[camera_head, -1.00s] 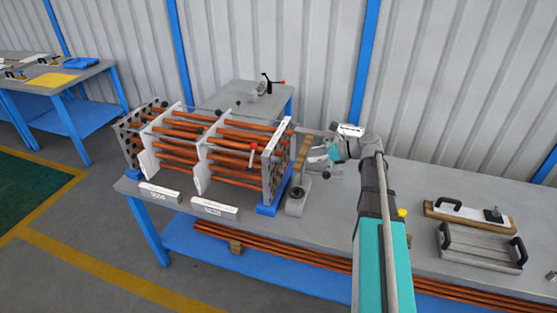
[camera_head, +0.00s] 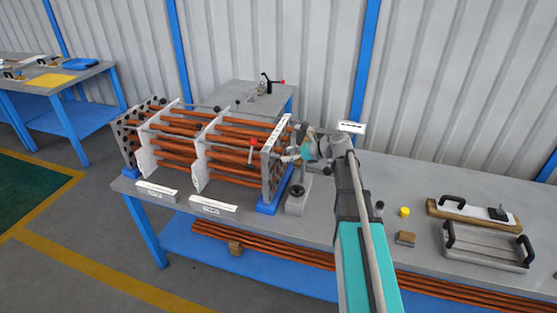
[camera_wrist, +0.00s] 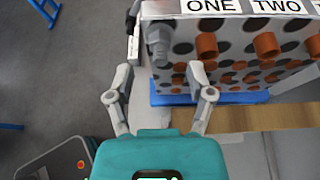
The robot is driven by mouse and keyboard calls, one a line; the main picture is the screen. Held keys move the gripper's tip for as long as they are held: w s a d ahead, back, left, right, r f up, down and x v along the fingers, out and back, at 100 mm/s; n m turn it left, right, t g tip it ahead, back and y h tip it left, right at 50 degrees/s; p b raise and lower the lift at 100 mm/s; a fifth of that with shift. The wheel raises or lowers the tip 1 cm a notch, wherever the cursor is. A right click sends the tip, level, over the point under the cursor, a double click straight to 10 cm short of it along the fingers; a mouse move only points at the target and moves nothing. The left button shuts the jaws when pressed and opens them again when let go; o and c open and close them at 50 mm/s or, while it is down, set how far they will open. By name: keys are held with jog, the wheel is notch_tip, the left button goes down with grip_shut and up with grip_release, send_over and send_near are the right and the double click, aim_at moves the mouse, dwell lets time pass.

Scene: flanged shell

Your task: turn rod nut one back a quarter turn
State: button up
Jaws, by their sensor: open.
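The flanged shell is a frame of pale plates with copper tubes (camera_head: 228,142), lying along the left of the bench. Its perforated end plate (camera_head: 277,160) faces right. In the wrist view, a grey rod nut (camera_wrist: 159,42) sits at the plate's upper left corner, left of the label ONE (camera_wrist: 211,5). My gripper (camera_wrist: 161,72) is open and empty, its two fingertips apart and just below the nut in the picture. No contact with the nut shows. In the head view my gripper (camera_head: 293,154) is close to the end plate, and the nut is too small to tell.
A grey pedestal device (camera_head: 297,194) stands beside the end plate. A red-knobbed lever (camera_head: 253,146) is at the shell's front.

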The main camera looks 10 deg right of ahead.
aim_at(275, 156)
jog(key=shift+b+x, duration=0.55)
jog(key=shift+x, duration=1.4)
grip_shut()
